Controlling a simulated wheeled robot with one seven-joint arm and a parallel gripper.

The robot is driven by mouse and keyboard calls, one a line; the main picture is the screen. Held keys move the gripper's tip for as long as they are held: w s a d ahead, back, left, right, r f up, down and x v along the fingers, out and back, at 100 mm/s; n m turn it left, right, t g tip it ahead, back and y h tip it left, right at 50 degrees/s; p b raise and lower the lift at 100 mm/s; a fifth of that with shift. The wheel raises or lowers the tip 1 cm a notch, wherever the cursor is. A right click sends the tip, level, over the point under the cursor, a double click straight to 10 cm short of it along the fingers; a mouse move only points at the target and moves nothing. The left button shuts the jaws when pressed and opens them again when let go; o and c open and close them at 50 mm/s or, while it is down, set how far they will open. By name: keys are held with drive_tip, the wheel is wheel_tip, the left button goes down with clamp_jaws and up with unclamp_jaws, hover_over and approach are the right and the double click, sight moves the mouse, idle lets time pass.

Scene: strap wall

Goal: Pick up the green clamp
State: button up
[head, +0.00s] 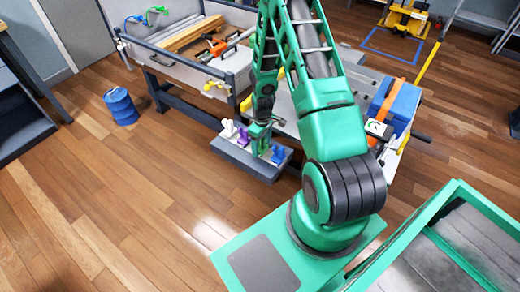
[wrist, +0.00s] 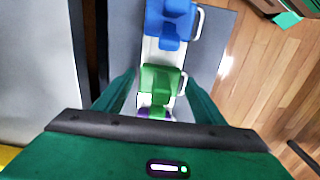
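The green clamp (wrist: 160,82) stands on a white strip on a grey ledge (wrist: 215,45) in the wrist view. My gripper (wrist: 158,84) is open, with one finger on each side of the green clamp and gaps showing between. The blue clamp (wrist: 169,20) is just beyond it, and part of a purple clamp (wrist: 154,113) shows on the near side. In the head view my gripper (head: 259,144) is low over the ledge and hides most of the green clamp. The purple clamp (head: 243,137) and blue clamp (head: 278,153) flank it there.
A white clamp (head: 228,128) stands at the ledge's left end. Behind is a workbench (head: 165,62) with wood and tools in its tray. A blue box (head: 398,104) with an orange strap is to the right. A blue drum (head: 120,106) stands on open floor at left.

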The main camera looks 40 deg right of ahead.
drive_tip(key=c, duration=0.7)
drive_tip(key=shift+r, duration=0.15)
